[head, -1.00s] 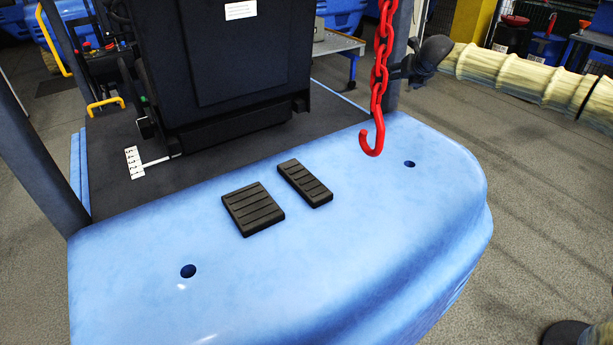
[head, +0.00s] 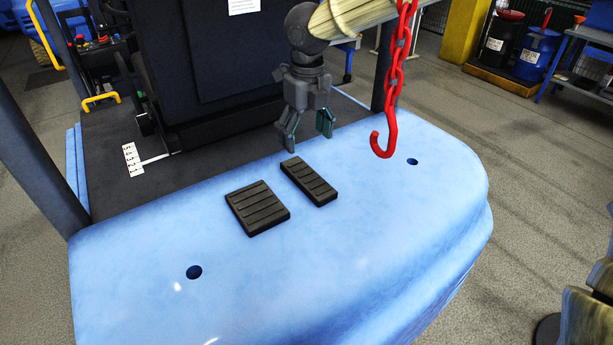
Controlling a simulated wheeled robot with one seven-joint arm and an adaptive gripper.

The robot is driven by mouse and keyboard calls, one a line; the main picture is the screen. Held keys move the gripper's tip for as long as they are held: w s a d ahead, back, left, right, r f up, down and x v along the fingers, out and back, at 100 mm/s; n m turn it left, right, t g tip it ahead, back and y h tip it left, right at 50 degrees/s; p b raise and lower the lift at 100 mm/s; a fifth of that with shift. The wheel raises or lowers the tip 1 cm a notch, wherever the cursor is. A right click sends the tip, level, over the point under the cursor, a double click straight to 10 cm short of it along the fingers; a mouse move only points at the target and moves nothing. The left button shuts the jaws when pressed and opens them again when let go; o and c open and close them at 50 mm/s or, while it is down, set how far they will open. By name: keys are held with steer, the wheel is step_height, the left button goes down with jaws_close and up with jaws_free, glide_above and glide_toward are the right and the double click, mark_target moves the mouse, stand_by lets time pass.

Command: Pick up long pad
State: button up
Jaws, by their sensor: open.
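Two black ribbed pads lie flat on the blue counterweight (head: 330,260). The long pad (head: 309,181) is the narrower one, on the right. The wider pad (head: 257,208) lies just left of it, with a small gap between them. My gripper (head: 307,146) points down above and behind the far end of the long pad. Its fingers are spread and empty, and I see no contact with the pad. Both pads are in full view.
A red chain with a hook (head: 385,140) hangs right of my gripper, close to it. A black seat back (head: 230,60) stands behind on the left. The blue surface has two holes, and its front part is clear.

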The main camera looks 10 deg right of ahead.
steer(key=s, duration=0.1)
steer(key=p, duration=0.2)
glide_above(309, 177)
steer(key=shift+s+a+f, duration=0.1)
steer(key=shift+a+f, duration=0.1)
steer(key=shift+f, duration=1.25)
steer(key=shift+a+f, duration=0.15)
steer(key=shift+f, duration=1.3)
steer(key=f+p, duration=0.1)
steer(key=f, duration=0.3)
steer(key=shift+d+p, duration=0.4)
steer(key=shift+f, duration=0.5)
steer(key=c, duration=1.2)
